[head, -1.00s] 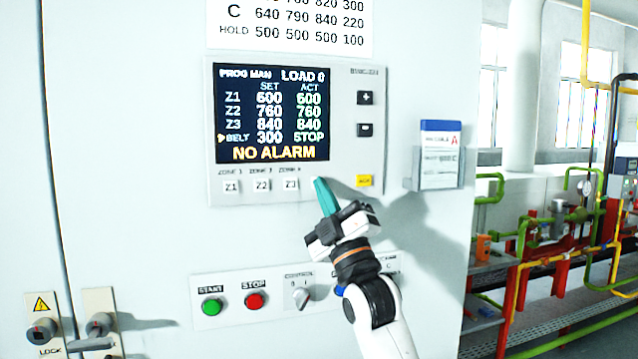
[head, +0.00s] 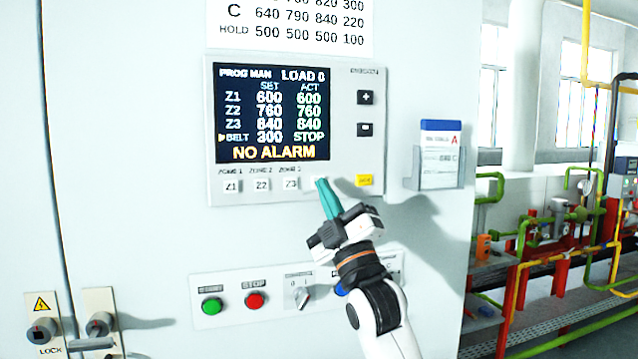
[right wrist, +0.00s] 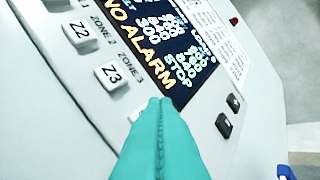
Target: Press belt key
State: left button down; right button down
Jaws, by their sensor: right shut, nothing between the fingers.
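The control panel (head: 345,185) is a grey unit on a pale cabinet in the head view. Its screen (head: 272,113) reads BELT set 300, actual STOP, with a yellow marker beside BELT, and NO ALARM. White keys Z1 (head: 231,186), Z2 (head: 261,185) and Z3 (head: 291,184) sit below it. The belt key (right wrist: 136,114), right of Z3, is mostly hidden behind the teal fingertips. My right gripper (head: 321,183) is shut and empty, its tips at this key; I cannot tell whether they touch. It also shows in the right wrist view (right wrist: 160,103). My left gripper is out of view.
A yellow key (head: 364,181) and dark plus (head: 365,97) and minus (head: 365,130) keys are to the right. Below are a green start button (head: 212,306), a red stop button (head: 256,300) and a selector (head: 302,296). A card holder (head: 440,168) juts out at right.

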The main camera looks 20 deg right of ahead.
jog(key=s, duration=0.5)
jog(key=shift+d, duration=0.1)
